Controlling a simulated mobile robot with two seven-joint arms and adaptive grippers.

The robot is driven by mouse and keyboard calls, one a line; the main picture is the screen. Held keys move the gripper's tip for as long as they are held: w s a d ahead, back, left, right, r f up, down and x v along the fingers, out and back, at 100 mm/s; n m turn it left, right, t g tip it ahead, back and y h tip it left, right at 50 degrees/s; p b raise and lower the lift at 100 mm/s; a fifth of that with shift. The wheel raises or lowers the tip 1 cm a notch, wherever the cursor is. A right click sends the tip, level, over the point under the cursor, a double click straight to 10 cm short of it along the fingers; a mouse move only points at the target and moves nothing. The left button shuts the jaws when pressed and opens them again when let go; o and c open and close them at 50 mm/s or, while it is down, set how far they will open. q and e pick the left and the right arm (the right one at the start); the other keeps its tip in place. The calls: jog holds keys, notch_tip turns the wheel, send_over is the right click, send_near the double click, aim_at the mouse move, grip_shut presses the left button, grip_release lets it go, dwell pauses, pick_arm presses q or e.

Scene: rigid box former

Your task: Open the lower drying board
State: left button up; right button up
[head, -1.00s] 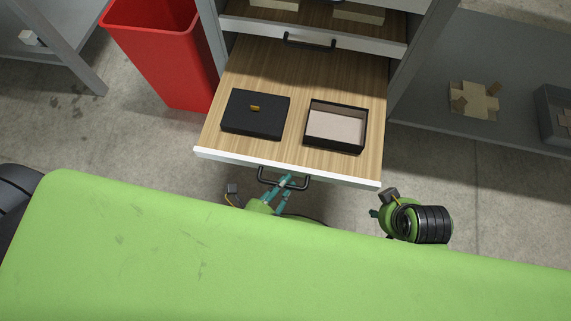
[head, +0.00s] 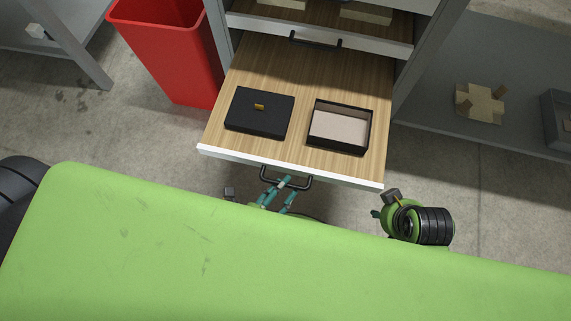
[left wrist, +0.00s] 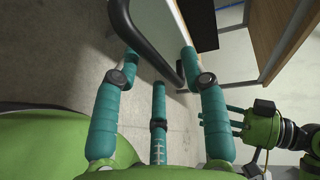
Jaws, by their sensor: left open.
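The lower drying board (head: 350,75) is pulled well out of the rack. It has a wood surface, a white front edge and a black bar handle (head: 286,184). A closed black box (head: 259,120) with a small gold tab and an open black box tray (head: 338,128) with a pale inside lie on it. My left gripper (head: 276,190) is open at the handle. In the left wrist view the handle (left wrist: 150,50) runs between its teal fingertips (left wrist: 160,65); contact is unclear. My right gripper (head: 376,213) is right of the handle, away from the board, mostly hidden by its arm.
An upper board (head: 370,46) with its own handle sits above, further in. A red bin (head: 180,60) stands left of the rack. My green body fills the foreground.

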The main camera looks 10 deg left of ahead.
pick_arm(q)
jog(key=v, duration=1)
jog(key=shift+s, duration=0.2)
jog(key=shift+a, duration=0.15)
